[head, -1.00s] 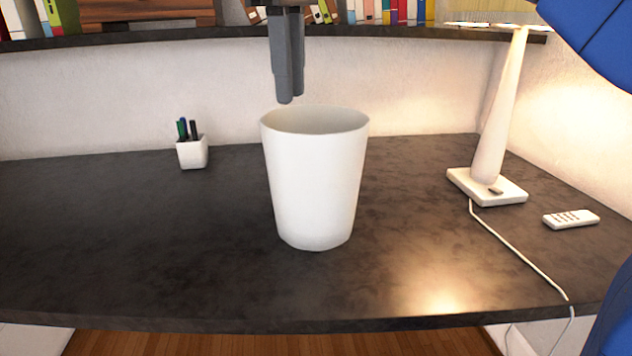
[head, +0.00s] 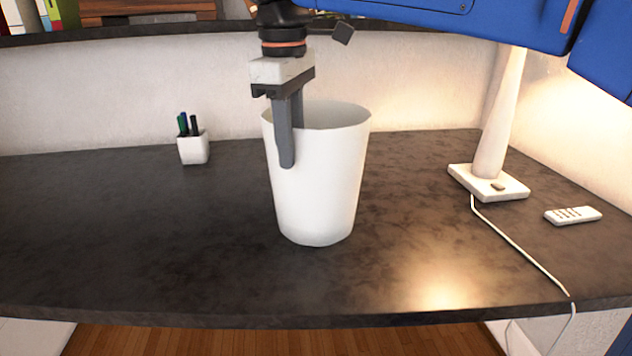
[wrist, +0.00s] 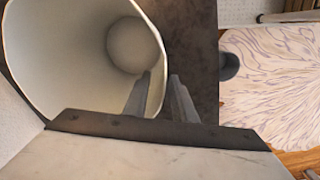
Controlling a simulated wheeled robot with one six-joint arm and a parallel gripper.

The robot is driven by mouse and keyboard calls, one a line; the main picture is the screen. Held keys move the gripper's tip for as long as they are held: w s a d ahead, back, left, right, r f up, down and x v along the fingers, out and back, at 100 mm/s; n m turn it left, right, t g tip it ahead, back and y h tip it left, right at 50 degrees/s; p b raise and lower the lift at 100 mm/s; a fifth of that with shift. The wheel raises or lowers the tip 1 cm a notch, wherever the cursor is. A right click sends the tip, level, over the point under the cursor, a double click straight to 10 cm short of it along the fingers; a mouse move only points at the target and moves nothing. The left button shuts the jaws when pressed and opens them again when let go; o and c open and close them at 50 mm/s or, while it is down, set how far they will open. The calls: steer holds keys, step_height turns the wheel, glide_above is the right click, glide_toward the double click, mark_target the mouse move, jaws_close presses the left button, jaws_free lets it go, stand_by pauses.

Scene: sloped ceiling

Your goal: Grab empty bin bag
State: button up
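A white tapered bin (head: 325,190) stands upright on the dark desk. Its inside looks bare in the wrist view (wrist: 75,55), and I see no separate bag. My gripper (head: 291,150) points down at the bin's left front rim. One finger is outside the wall and the other is inside, its tip hidden by the wall in the head view. In the wrist view the fingers (wrist: 161,77) are apart with the rim between them, and a gap shows.
A white pen cup (head: 193,149) stands to the left on the desk (head: 130,240). A lamp (head: 490,180), its cable and a remote (head: 573,215) are at the right. A shelf (head: 150,30) runs above the back.

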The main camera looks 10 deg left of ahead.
mark_target(297, 182)
steer(key=shift+w+d+f, duration=0.15)
steer(key=shift+f, duration=1.15)
steer(key=shift+w+d+f, duration=0.15)
steer(key=shift+f, duration=1.15)
steer(key=shift+c, duration=0.3)
jaws_close()
